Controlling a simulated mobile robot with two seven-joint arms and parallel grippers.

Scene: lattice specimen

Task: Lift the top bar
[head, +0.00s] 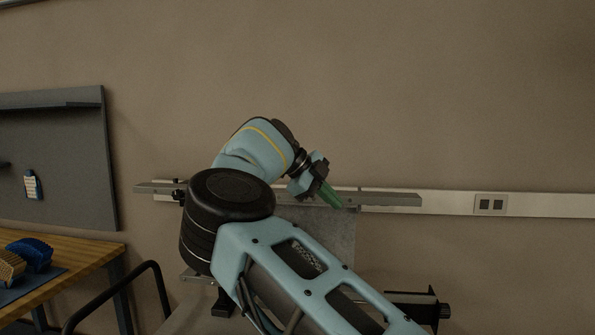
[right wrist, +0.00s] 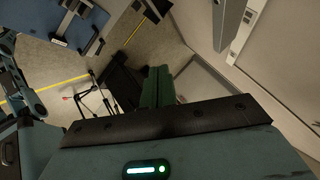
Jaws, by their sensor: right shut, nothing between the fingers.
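The top bar (head: 390,199) is a long grey metal bar running level across the head view, in front of the wall. My right arm hides part of its middle. My right gripper (head: 333,198) has green fingers that are shut and empty, pointing down and right in front of the bar near its middle. I cannot tell whether they touch it. In the right wrist view the shut green fingers (right wrist: 157,87) point away from the camera. A grey bar end (right wrist: 226,22) shows there at the top, apart from the fingers. My left gripper is not in view.
A grey sheet (head: 344,238) hangs below the bar, mostly behind my right arm. A wall rail with sockets (head: 490,204) runs behind. A wooden table (head: 75,263) with blue and tan brushes stands at left, near a black tubular frame (head: 157,277). The wall above is clear.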

